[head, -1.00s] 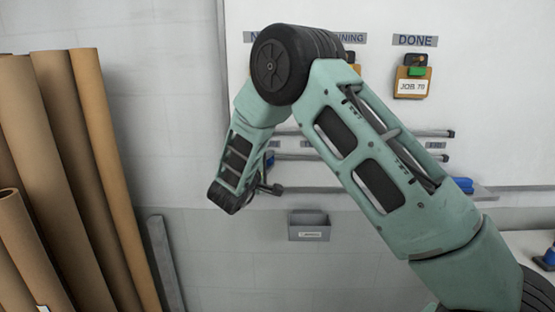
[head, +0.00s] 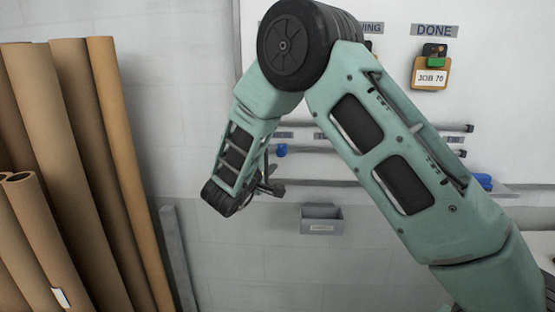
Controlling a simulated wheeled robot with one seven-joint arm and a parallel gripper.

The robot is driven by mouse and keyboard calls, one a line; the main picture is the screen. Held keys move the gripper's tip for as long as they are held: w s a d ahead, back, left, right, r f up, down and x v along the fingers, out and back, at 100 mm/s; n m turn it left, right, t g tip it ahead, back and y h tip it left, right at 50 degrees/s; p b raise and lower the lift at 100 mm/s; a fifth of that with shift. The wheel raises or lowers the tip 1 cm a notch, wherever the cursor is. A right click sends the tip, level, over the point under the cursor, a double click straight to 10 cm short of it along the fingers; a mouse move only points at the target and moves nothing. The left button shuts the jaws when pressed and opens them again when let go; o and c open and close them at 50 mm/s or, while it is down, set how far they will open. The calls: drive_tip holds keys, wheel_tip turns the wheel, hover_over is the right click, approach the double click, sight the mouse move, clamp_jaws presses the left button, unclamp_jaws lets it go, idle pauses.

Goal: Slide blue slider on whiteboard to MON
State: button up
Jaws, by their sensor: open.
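The whiteboard (head: 510,80) fills the upper right of the head view. A small blue slider (head: 282,150) shows on its lower rails, just right of my forearm. Small label plates sit above the rail, such as one (head: 284,135) over the slider, but their words are too small to read. My gripper (head: 272,187) is below and slightly left of the slider in the picture, mostly hidden behind my wrist. It is open, and I see nothing in it. I cannot tell its depth from the board. My arm hides the middle of the rails.
A grey wall bin (head: 321,219) hangs below the board. A blue object (head: 483,181) lies on the tray at the right. A job card (head: 430,74) hangs under the DONE label (head: 435,31). Tall brown rolls (head: 80,170) stand at the left.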

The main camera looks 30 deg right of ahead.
drive_tip(key=b+v, duration=0.2)
drive_tip(key=v, duration=1)
drive_tip(key=shift+b, duration=0.3)
